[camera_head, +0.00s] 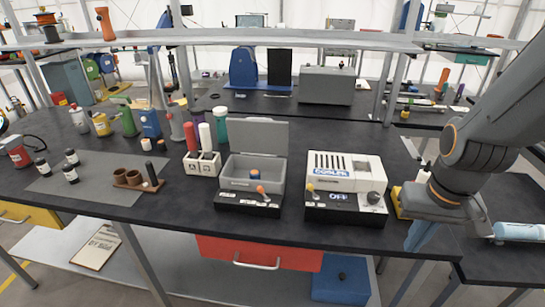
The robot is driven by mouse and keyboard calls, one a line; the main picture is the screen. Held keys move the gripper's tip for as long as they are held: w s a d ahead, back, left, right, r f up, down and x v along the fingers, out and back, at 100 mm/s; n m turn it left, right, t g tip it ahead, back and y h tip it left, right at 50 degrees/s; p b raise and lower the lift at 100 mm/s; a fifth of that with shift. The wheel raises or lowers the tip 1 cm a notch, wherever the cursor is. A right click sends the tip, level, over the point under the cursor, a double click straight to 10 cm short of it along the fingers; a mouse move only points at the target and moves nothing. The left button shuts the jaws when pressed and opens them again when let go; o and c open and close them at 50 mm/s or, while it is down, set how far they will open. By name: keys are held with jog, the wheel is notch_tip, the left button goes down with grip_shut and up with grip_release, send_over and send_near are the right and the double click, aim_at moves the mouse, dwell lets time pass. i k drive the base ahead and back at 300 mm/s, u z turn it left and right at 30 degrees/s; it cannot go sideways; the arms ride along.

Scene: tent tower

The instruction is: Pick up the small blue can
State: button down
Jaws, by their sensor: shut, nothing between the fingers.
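A small blue can (150,125) with a pale label stands upright toward the back left of the dark bench. It is at the right end of a row with a green can (126,121), a yellow can (102,124) and a white-and-red can (78,119). My gripper (415,243) is at the lower right, pointing down beyond the bench's front right area, far from the blue can. It looks shut and empty, and its fingertips are hard to make out.
An open grey box (240,178), a white cooler unit (345,172) and a white rack (202,165) with tubes stand along the front middle. Small dark bottles (70,157) and a brown cup holder (138,181) are on the grey mat (95,196). A shelf (250,39) spans above.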

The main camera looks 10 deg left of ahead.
aim_at(254, 174)
jog(key=u, duration=3.35)
jog(key=k, duration=0.65)
jog(key=z, duration=1.25)
jog(key=i, duration=1)
jog(key=u, duration=0.05)
